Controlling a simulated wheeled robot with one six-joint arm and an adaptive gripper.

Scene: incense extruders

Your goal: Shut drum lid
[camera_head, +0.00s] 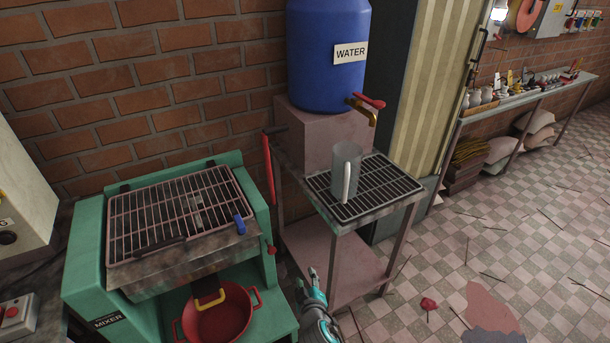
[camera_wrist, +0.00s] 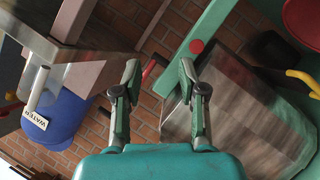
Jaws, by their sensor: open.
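The green mixer (camera_head: 85,265) stands at the left in the head view. Its metal drum (camera_head: 190,262) has a barred grate lid (camera_head: 175,215) over its top, with a dark handle near the front and a blue grip (camera_head: 240,224) at the right corner. The grate looks laid down, but I cannot tell whether it is fully shut. My gripper (camera_head: 308,285) is low, to the right of the mixer and apart from the lid. In the wrist view its fingers (camera_wrist: 158,82) are apart with nothing between them. The drum's metal side (camera_wrist: 245,105) shows at right there; the grate does not show.
A red basin (camera_head: 222,318) sits below the drum. A red lever (camera_head: 269,170) stands at the mixer's right side. The tiled floor at right is mostly open, with scattered sticks.

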